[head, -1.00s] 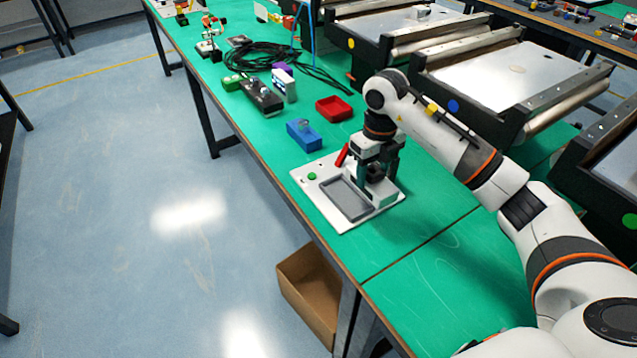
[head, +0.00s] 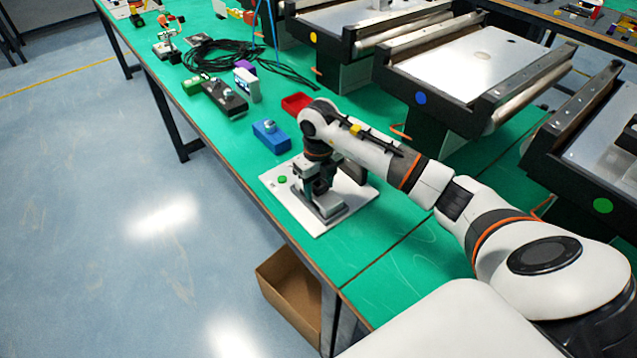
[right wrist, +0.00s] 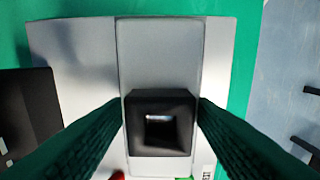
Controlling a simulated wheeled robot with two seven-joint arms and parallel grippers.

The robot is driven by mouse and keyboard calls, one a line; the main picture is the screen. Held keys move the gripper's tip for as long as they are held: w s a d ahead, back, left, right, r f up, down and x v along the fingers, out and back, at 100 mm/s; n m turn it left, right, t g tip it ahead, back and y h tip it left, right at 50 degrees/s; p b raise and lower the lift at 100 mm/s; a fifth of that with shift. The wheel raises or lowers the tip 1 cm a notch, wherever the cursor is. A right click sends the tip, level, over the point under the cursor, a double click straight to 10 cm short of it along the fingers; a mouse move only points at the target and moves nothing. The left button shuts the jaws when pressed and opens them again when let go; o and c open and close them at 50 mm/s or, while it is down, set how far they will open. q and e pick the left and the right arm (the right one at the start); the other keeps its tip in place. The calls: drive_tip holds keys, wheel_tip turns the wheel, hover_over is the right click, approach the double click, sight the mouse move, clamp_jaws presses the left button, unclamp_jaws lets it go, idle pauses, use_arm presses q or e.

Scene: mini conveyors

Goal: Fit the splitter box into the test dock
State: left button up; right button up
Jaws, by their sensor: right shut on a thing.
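The test dock is a white plate (head: 293,208) on the green table in the head view, with a green button (head: 282,180) at its far left. The splitter box (right wrist: 160,55) is a grey block with a dark, hollow square grip on top; it also shows in the head view (head: 328,207), over the dock's recessed area. My right gripper (right wrist: 160,125) is shut on that dark grip, one finger on each side, and it also shows in the head view (head: 318,189). I cannot tell whether the box is fully seated. My left gripper is out of view.
Behind the dock are a blue block (head: 270,136), a red tray (head: 297,103), a black device (head: 224,98) and coiled black cables (head: 240,58). Mini conveyors (head: 465,62) line the right. A cardboard box (head: 288,290) is below the table's front edge.

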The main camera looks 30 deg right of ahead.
drive_tip(key=shift+f, duration=0.1)
drive_tip(key=shift+f, duration=0.15)
drive_tip(key=o, duration=1.1)
drive_tip(key=shift+o, duration=0.2)
wheel_tip(320, 180, up, 12)
drive_tip(key=b, duration=0.2)
